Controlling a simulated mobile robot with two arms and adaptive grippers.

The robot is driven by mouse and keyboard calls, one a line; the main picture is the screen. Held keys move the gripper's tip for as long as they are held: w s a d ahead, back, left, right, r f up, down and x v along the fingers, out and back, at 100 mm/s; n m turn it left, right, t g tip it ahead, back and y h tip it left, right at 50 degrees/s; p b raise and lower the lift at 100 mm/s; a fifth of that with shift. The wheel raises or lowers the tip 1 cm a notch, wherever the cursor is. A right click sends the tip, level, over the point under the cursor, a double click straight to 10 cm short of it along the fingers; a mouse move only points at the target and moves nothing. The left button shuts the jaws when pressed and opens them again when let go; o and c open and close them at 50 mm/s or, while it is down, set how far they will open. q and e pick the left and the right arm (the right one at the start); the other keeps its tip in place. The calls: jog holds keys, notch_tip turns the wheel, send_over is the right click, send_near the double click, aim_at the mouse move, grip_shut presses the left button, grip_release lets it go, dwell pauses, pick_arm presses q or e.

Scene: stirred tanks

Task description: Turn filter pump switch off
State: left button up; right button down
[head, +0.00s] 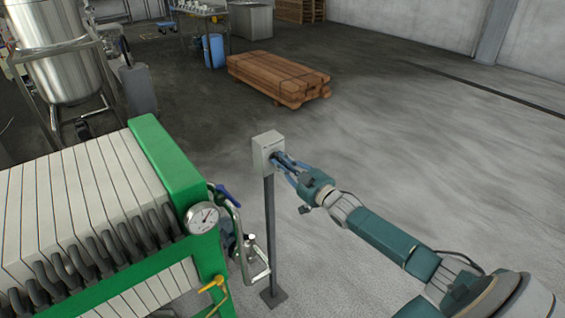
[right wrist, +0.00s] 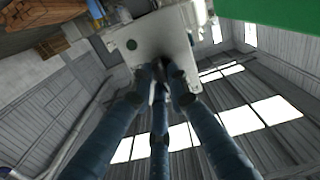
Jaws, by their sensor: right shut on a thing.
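The filter pump switch box (head: 265,150) is a small light grey box on top of a thin dark post. In the right wrist view the box (right wrist: 155,38) shows its front face with a small dark green round spot. My right gripper (head: 280,162) is at the front face of the box. In the right wrist view its fingers (right wrist: 163,82) are closed around the switch knob, which they mostly hide. The knob's exact angle cannot be told. My left gripper is not in view.
A green-framed filter press (head: 175,180) with a pressure gauge (head: 202,217) and pipework stands close to the left of the post. A wooden stack (head: 278,78) lies behind on the floor. A steel tank (head: 60,55) is at the far left. The floor to the right is clear.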

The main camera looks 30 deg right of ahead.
jog(key=shift+f+m, duration=0.15)
jog(key=shift+m, duration=0.55)
jog(key=c, duration=1.7)
grip_release()
jog(key=shift+o, duration=0.2)
jog(key=s+d, duration=0.1)
jog(key=s, duration=1.1)
